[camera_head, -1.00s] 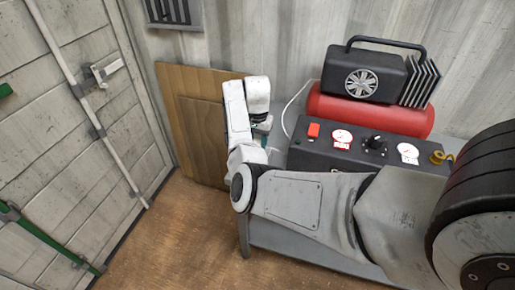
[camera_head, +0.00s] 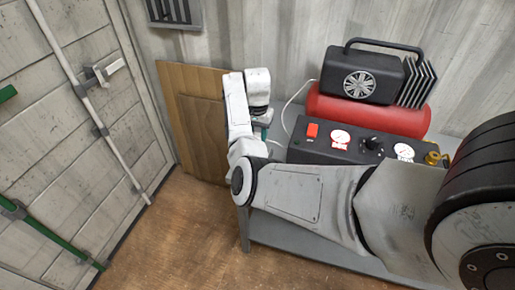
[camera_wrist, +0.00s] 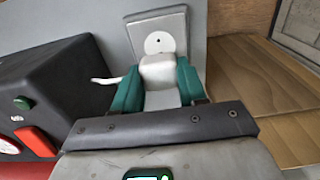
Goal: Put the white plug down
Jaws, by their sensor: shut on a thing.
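The white plug (camera_wrist: 159,73) sits between the green fingers of my gripper (camera_wrist: 158,80) in the wrist view, and the gripper is shut on it. A white cord (camera_wrist: 103,80) leaves the plug to the left. Just beyond the plug is a grey block (camera_wrist: 190,24) with a white round disc (camera_wrist: 160,42) that has a dark hole. I cannot tell whether the plug touches the disc. In the head view my gripper (camera_head: 264,134) is mostly hidden behind my wrist, with only a bit of green showing. The plug is hidden there.
A grey bench (camera_head: 300,236) carries a black control box (camera_head: 335,153) with a red switch and gauges. A red tank (camera_head: 365,113) with a black motor (camera_head: 362,78) stands behind it. Wooden boards (camera_head: 190,100) lean on the wall to the left. The brown floor (camera_head: 180,235) is clear.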

